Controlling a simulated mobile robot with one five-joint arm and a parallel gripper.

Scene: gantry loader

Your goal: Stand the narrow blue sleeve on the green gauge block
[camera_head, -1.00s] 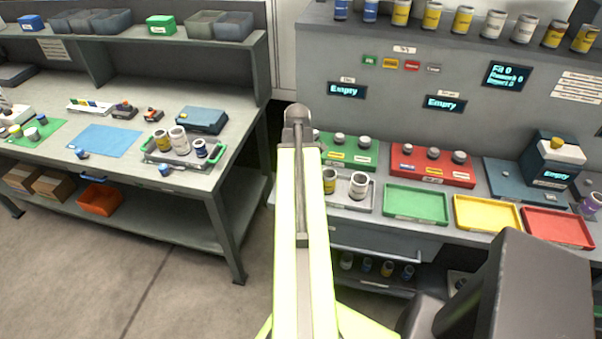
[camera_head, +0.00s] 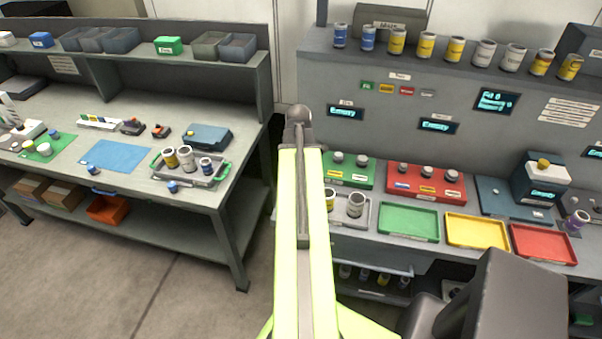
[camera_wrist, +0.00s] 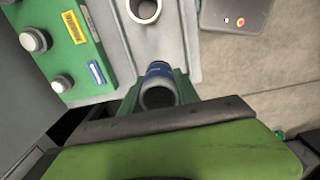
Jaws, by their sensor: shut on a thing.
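In the wrist view my gripper (camera_wrist: 158,92) has its green jaws shut on the narrow blue sleeve (camera_wrist: 159,70), a hollow grey-ended tube with a blue band. The green gauge block (camera_wrist: 52,22) is at the left of that view, with round grey-topped posts and yellow and blue labels. The held sleeve is apart from it, to the right of the blue label. In the head view the green gauge block (camera_head: 358,181) stands on the right bench, partly hidden by my arm. My gripper and the held sleeve are hidden there.
A grey tray (camera_head: 369,221) with a yellow sleeve (camera_head: 330,200) and a white sleeve (camera_head: 355,205) is in front of the green block. A red gauge block (camera_head: 410,190) is to its right. Green (camera_head: 408,222), yellow (camera_head: 476,231) and red (camera_head: 543,245) trays line the front edge.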

